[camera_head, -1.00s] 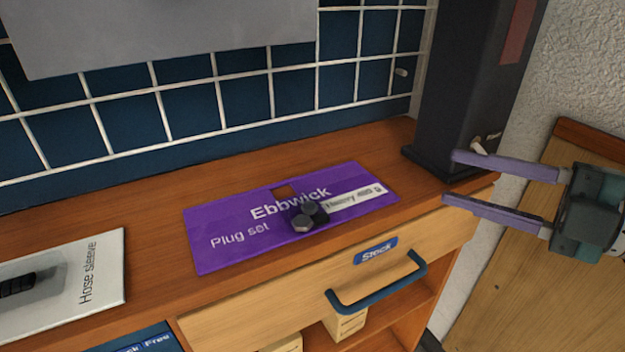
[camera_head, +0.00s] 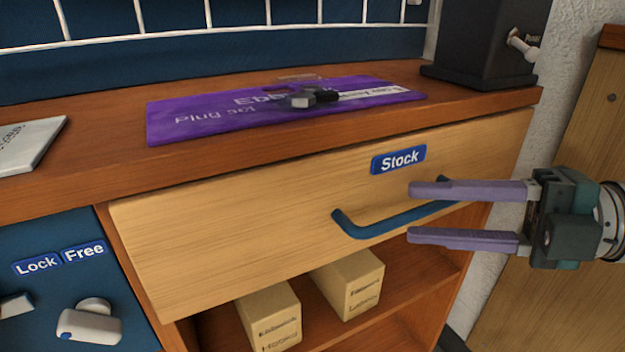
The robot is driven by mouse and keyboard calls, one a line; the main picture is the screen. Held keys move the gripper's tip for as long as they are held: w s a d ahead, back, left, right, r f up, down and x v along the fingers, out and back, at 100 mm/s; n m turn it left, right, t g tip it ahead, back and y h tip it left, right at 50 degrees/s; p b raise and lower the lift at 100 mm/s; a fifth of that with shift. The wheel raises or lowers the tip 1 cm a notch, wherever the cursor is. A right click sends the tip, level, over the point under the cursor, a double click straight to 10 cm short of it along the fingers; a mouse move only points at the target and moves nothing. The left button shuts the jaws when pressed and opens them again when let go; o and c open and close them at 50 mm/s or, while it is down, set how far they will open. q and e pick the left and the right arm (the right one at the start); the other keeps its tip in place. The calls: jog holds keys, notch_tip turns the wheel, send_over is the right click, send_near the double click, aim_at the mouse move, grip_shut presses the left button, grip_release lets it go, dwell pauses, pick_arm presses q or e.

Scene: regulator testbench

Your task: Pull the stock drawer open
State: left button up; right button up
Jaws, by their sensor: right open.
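The stock drawer (camera_head: 250,225) is a pale wood front under the bench top, with a blue "Stock" label (camera_head: 398,159). It looks shut, its front under the bench edge. Its blue bar handle (camera_head: 385,224) sits below the label. My right gripper (camera_head: 412,212) comes in from the right, open and empty. Its two purple fingers lie one above the other in the picture, and the upper one overlaps the right end of the handle. I cannot tell whether they touch it. My left gripper is not in view.
On the bench top (camera_head: 95,180) lie a purple plug set card (camera_head: 215,117) with a dark plug (camera_head: 310,98), and a white card (camera_head: 25,145). A black unit (camera_head: 485,45) stands at the back right. Boxes (camera_head: 350,284) sit on the shelf below. A Lock/Free panel with a knob (camera_head: 90,322) is lower left.

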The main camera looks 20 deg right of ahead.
jog(key=shift+x, duration=1.15)
jog(key=shift+c, duration=0.2)
grip_shut()
dwell(0.4)
